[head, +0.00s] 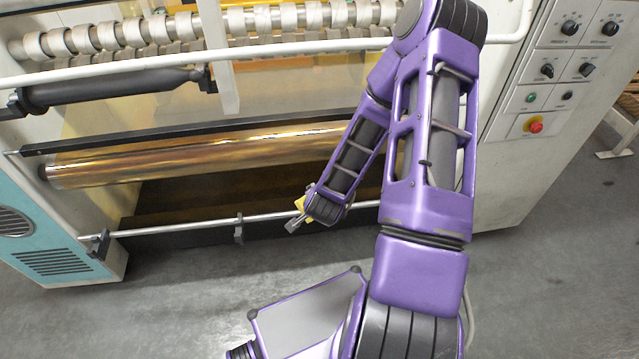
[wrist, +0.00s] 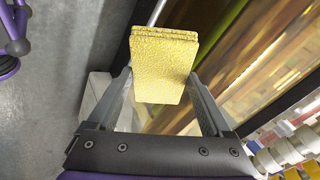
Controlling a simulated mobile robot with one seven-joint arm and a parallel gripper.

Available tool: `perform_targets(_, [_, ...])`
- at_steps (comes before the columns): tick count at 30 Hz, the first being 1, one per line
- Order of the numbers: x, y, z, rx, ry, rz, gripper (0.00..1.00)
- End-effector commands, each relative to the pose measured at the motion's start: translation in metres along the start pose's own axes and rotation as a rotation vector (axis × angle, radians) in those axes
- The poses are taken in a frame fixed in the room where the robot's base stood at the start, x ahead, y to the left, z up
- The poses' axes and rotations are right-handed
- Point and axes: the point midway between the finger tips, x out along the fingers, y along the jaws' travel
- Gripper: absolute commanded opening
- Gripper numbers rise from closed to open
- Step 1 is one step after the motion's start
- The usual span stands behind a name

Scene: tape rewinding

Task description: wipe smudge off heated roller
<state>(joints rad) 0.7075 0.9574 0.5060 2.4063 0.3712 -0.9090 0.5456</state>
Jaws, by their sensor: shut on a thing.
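The heated roller is the shiny gold cylinder (head: 190,158) across the machine's front in the head view. In the wrist view the shiny gold-brown surface (wrist: 265,65) at right appears to be this roller. It has blurred streaks, and I cannot make out a distinct smudge. My gripper (head: 298,214) is in front of the machine, near the lower rail and below the roller's level in the picture. In the wrist view my gripper (wrist: 159,80) is shut on a yellow rough-textured sponge (wrist: 165,62). The sponge sticks out beyond the fingertips and appears apart from the roller.
A thin metal rail (head: 190,226) runs below the roller. A dark bar (head: 120,141) runs just above it. Rows of white rings (head: 130,34) and a dark arm (head: 110,88) are higher up. A control panel (head: 560,70) stands right. The grey floor (head: 180,305) in front is open.

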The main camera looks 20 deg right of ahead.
Motion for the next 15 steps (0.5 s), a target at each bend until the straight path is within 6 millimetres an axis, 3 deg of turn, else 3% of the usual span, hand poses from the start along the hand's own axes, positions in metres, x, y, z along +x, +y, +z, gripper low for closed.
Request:
perform_targets(6, [0.027, 0.028, -0.012, 0.273, 0.217, -0.083, 0.39])
perform_targets(15, [0.062, 0.041, -0.045, 0.589, 0.605, -0.279, 0.39])
